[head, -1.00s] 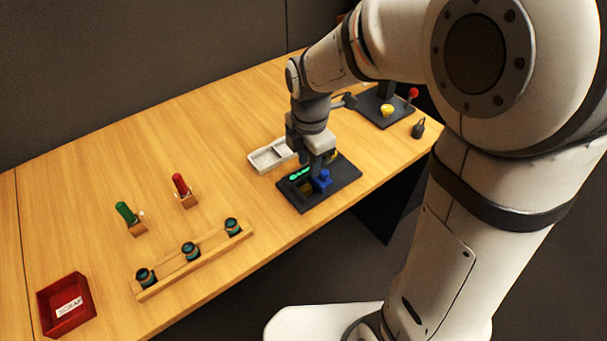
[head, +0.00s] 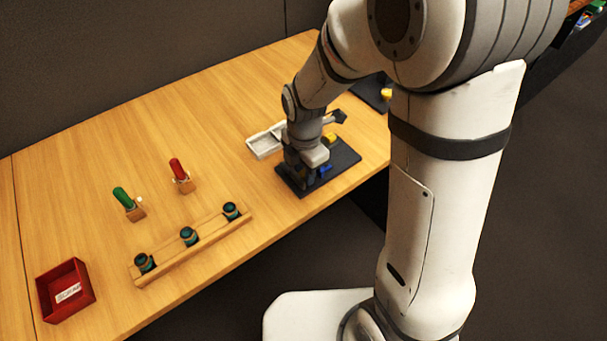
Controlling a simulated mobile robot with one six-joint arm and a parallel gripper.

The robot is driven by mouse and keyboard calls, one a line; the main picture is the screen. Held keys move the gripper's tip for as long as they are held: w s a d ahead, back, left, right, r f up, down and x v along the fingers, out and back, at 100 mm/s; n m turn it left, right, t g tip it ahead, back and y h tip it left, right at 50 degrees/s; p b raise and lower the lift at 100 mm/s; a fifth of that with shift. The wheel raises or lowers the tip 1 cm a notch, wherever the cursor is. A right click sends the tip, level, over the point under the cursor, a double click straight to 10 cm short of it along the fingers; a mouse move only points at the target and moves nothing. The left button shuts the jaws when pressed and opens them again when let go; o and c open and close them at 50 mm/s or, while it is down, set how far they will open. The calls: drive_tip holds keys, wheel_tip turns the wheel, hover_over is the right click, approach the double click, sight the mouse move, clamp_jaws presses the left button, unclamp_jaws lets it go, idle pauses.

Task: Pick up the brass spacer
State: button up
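I cannot pick out the brass spacer for certain in the head view. My gripper (head: 303,178) points down at the dark panel (head: 346,158) on the wooden table, low over its left part. Its fingertips are largely hidden by its own body, so I cannot tell whether it is open or shut, or holds anything. A blue piece (head: 325,169) shows on the panel just right of the gripper. A yellow piece (head: 330,137) shows at the panel's back edge, behind the gripper.
A pale tray (head: 262,144) lies behind the panel. A wooden rail (head: 210,232) carries several dark round pieces. Red (head: 177,168) and green (head: 121,197) handles stand in small holders. A red box (head: 47,300) sits front left. The table's back left is clear.

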clamp_jaws()
